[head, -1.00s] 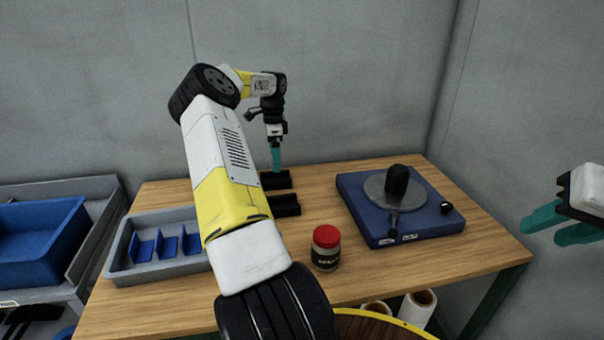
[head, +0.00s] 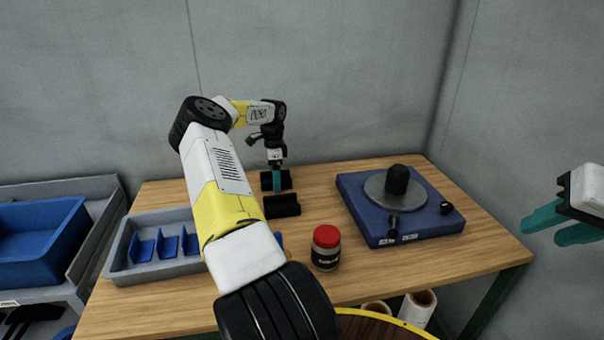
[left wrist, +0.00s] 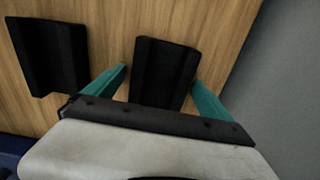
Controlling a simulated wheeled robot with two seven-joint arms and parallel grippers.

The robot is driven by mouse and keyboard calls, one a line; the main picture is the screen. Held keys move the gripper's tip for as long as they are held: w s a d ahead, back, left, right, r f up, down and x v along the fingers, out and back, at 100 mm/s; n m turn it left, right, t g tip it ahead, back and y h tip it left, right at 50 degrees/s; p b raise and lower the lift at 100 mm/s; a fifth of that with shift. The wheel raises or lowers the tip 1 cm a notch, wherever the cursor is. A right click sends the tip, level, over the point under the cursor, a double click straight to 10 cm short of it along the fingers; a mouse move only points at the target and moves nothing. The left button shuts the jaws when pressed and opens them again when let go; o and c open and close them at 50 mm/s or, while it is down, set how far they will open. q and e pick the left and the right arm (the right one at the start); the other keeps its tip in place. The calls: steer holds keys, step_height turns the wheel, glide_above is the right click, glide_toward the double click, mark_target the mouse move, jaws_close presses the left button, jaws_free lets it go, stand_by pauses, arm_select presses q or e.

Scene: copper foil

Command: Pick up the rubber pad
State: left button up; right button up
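Two black channel-shaped pieces lie on the wooden table, and both look like rubber. The far black piece (head: 267,181) is at my left gripper (head: 277,180). In the left wrist view, my left gripper (left wrist: 160,76) is open, with one teal finger on each side of this piece (left wrist: 163,72). Whether the fingers touch it I cannot tell. The near black piece (head: 281,206) lies a little closer; it shows left of the fingers in the left wrist view (left wrist: 50,55). My right gripper (head: 541,231) is open and empty, off the table's right side.
A grey tray (head: 118,262) with blue dividers stands on the left of the table (head: 190,305). A red-lidded jar (head: 326,248) stands near the middle front. A blue turntable base (head: 430,222) with a grey disc is on the right. A wall is behind.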

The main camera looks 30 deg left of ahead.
arm_select(q)
steer(key=c, duration=1.4)
